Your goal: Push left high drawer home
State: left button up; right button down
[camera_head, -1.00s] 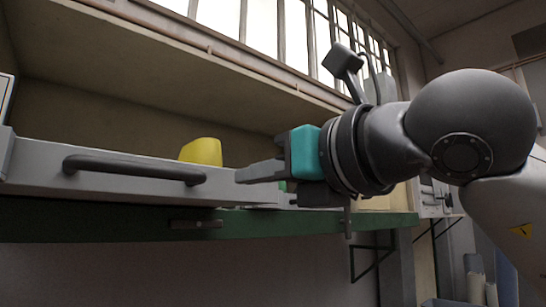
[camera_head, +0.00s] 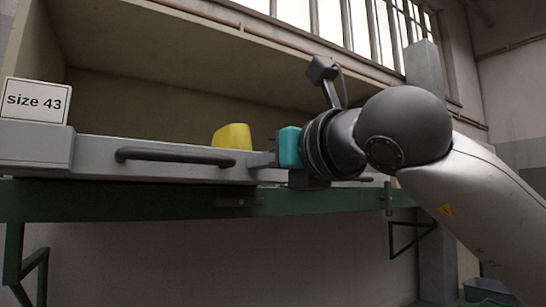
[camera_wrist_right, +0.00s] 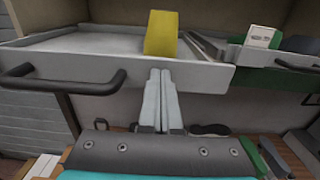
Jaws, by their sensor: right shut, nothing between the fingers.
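The drawer (camera_head: 95,152) has a long grey front with a dark bar handle (camera_head: 175,156). In the right wrist view the drawer (camera_wrist_right: 90,42) stands pulled out, its tray floor showing. A yellow shoe last (camera_head: 232,137) rises from it; it also shows in the right wrist view (camera_wrist_right: 161,33) behind the front's right part. My right gripper (camera_head: 272,159) is at the right end of the drawer front. In the right wrist view its fingers (camera_wrist_right: 159,75) are shut and empty, tips at the front, right of the handle; I cannot tell if they touch. My left gripper is out of view.
A "size 43" sign (camera_head: 37,101) stands on a grey block at the left. A second drawer handle (camera_wrist_right: 298,66) is at the right in the right wrist view, with a labelled white object (camera_wrist_right: 262,36) behind it. A green beam (camera_head: 130,200) runs below the drawer.

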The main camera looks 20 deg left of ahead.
aim_at(245, 166)
jog(key=shift+x, duration=0.8)
jog(key=shift+p+x, duration=0.8)
jog(key=shift+x, duration=1.45)
